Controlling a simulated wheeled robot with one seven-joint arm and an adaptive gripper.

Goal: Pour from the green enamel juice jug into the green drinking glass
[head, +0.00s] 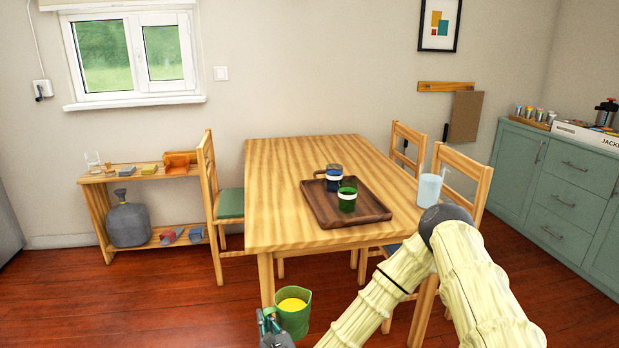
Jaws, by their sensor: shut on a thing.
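The green jug (305,319) is at the bottom of the head view, upright, with yellow juice showing inside its open top. My gripper (272,324) is at the jug's left side and shut on it; the exact grip, probably at a handle, is partly cut off by the frame's bottom edge. The jug is in front of the wooden table's near left corner, lower than the tabletop in the picture. The green drinking glass (347,200) stands upright on the brown tray (376,212) on the table, apart from my gripper and the jug.
A dark blue mug with a pale band (333,176) stands behind the glass on the tray. A pale blue tumbler with a straw (429,190) stands at the table's right edge. The left part of the tabletop (275,195) is clear. Chairs (208,180) flank the table.

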